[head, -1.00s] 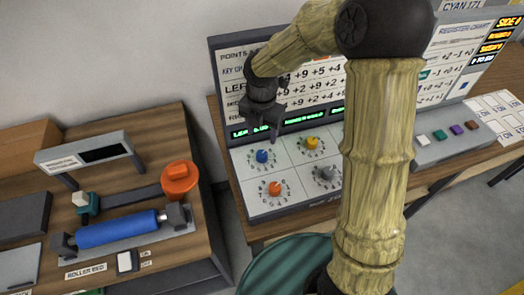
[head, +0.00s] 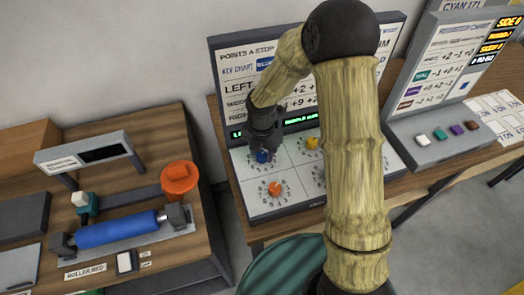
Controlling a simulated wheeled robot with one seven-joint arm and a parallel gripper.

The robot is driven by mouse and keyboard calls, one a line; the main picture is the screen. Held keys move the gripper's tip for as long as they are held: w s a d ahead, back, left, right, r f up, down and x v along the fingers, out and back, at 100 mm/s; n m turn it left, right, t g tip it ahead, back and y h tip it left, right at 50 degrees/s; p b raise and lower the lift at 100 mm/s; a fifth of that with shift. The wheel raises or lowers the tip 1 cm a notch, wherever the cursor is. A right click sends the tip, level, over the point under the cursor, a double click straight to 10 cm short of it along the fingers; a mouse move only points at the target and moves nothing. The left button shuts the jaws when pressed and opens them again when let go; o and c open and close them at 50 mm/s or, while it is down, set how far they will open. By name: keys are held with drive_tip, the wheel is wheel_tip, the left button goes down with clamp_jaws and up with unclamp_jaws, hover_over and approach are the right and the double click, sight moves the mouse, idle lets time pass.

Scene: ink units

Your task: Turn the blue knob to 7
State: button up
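The blue knob (head: 262,156) sits at the back left of the light dial panel (head: 250,202), in a ring of small marks. My gripper (head: 264,152) is down at the knob, its dark fingers pointing at the panel and overlapping the knob in the head view. The knob's pointer and the numbers around it are too small and partly covered to read. I cannot tell whether the fingers touch the knob or how far apart they are.
An orange knob (head: 275,188) is just in front, and a yellow knob (head: 312,143) to the right. My arm hides the panel's right part. A chart board (head: 232,65) stands behind. A roller bench (head: 125,225) is left, and a console with coloured buttons (head: 440,145) right.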

drive_tip(key=c, duration=0.6)
